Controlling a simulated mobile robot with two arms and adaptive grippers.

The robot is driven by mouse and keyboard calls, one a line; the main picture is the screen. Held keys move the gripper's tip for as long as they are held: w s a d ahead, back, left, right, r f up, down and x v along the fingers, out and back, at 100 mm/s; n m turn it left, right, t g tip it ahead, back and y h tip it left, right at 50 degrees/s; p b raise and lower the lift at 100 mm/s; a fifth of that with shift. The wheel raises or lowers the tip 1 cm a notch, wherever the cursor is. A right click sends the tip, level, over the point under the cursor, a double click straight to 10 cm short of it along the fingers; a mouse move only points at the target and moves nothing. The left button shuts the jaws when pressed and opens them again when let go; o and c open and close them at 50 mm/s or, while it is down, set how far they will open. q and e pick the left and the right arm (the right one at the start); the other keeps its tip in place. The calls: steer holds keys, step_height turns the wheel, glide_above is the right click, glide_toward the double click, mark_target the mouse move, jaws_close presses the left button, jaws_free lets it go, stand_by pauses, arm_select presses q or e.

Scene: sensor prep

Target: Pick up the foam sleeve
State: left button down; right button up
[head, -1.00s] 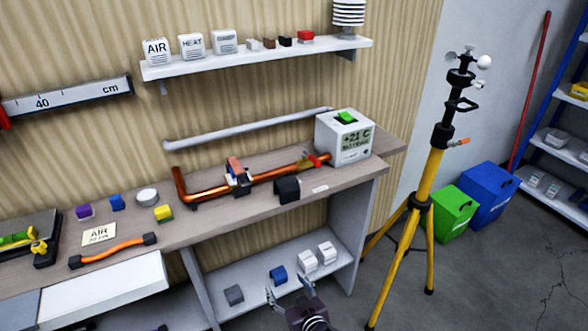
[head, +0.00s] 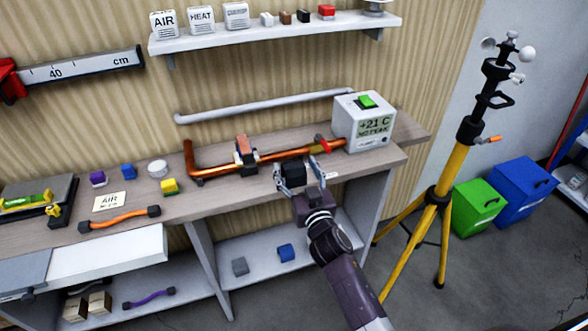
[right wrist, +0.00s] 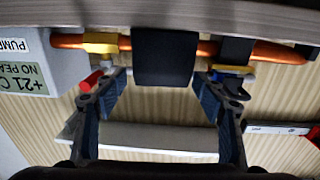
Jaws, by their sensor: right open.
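The foam sleeve (head: 292,170) looks like a short black block and sits near the front edge of the workbench, in front of the copper pipe. My right gripper (head: 298,178) is open at the bench edge, its fingers on either side of the sleeve. In the right wrist view the black sleeve (right wrist: 165,57) lies centred ahead of the open right gripper (right wrist: 162,84), with room on both sides. I cannot tell whether the fingertips overlap the sleeve in depth. My left gripper is not in view.
The copper pipe (head: 215,164), with a clamp and a red-handled valve, runs behind the sleeve to a white display box (head: 362,124). A lower shelf (head: 225,283) holds small blocks. A yellow tripod (head: 452,180) stands to the right.

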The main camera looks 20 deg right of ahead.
steer(key=shift+w+a, duration=0.1)
steer(key=shift+w, duration=0.6)
steer(key=c, duration=1)
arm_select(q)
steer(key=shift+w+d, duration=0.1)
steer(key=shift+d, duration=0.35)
